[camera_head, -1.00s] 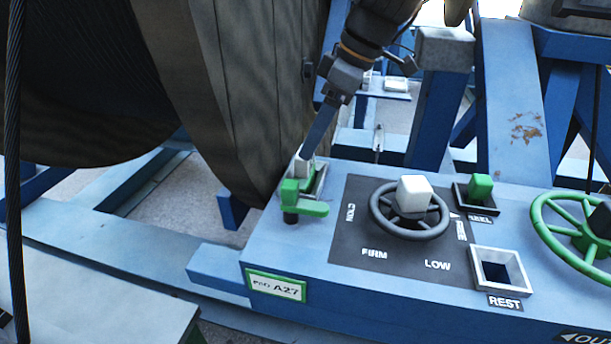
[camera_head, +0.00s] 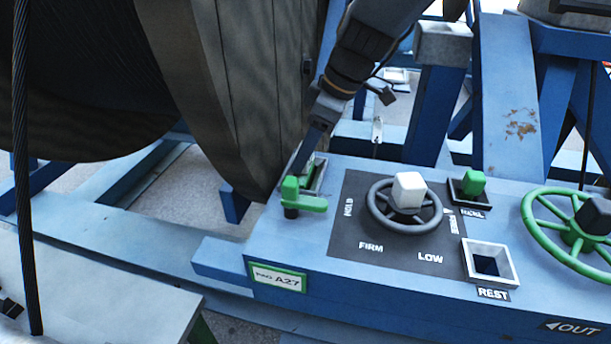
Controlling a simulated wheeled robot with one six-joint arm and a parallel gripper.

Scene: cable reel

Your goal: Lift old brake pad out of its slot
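The pad slot (camera_head: 319,178) is a small pale-rimmed opening at the far left corner of the blue bench, beside the wooden reel flange. A green latch (camera_head: 310,204) stands in front of it. My gripper (camera_head: 299,170) reaches down from the upper right to the slot's left side, between it and the flange. Its dark fingers are seen edge-on and the tips are partly hidden behind the latch. I cannot make out the old brake pad, nor whether the fingers hold it. A label reading PAD A27 (camera_head: 277,277) is on the bench front.
A grey handwheel (camera_head: 378,218) with a white knob sits on the dark dial plate. To its right are a square REST socket (camera_head: 490,264), a green REEL knob (camera_head: 473,183) and a green handwheel (camera_head: 535,230). The reel flange (camera_head: 235,100) rises close left of the slot.

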